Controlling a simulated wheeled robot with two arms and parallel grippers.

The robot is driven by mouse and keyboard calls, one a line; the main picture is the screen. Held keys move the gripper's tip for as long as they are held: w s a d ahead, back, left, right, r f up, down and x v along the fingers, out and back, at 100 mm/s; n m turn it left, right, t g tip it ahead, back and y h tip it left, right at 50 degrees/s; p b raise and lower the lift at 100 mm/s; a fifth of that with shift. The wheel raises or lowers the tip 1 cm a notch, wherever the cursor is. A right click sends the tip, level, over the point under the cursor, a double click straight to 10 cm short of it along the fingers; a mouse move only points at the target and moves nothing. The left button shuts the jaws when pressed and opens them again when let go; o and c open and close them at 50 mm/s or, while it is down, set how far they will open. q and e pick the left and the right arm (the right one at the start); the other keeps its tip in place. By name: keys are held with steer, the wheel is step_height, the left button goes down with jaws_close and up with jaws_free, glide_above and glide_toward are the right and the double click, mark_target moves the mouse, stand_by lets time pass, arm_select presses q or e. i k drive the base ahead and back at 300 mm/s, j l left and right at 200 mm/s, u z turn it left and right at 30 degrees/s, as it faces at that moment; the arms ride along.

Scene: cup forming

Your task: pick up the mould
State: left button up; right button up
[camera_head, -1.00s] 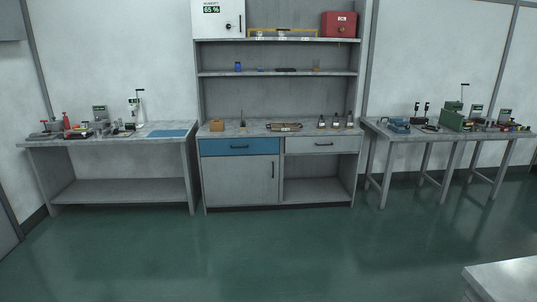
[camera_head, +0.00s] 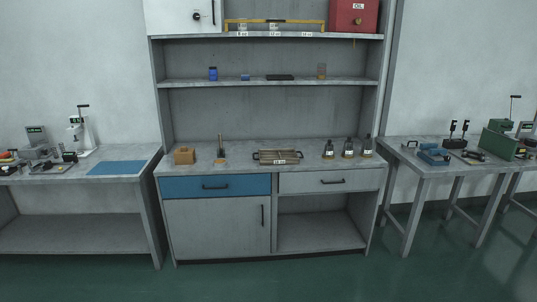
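I cannot tell for sure which item is the mould. On the middle cabinet's counter (camera_head: 340,155) stand a small brown wooden block (camera_head: 184,156), an upright brush-like tool on a base (camera_head: 220,150) and a labelled tray with side handles (camera_head: 262,161); the tray's contents are too small to make out. On the shelf above (camera_head: 190,82) are a blue jar (camera_head: 213,74), a small blue piece (camera_head: 245,77), a dark flat piece (camera_head: 280,77) and an amber container (camera_head: 321,71). Neither of my grippers is in view.
Dark bottles (camera_head: 347,149) stand at the counter's right. A left bench (camera_head: 75,174) holds a blue mat (camera_head: 118,167) and devices; a right bench (camera_head: 440,171) holds a green machine (camera_head: 498,142). A red box (camera_head: 352,14) stands up top. Green floor (camera_head: 290,280) before the cabinet is clear.

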mark_target(366, 152)
steer(key=i+l, duration=0.3)
steer(key=i, duration=0.2)
steer(key=i+l, duration=0.25)
steer(key=i, duration=0.25)
steer(key=i+l, duration=0.1)
steer(key=l, duration=0.7)
steer(key=i+l, duration=0.15)
steer(key=l, duration=0.25)
steer(key=i+l, duration=0.1)
steer(key=l, duration=0.9)
steer(key=k+l, duration=0.15)
steer(key=l, duration=0.4)
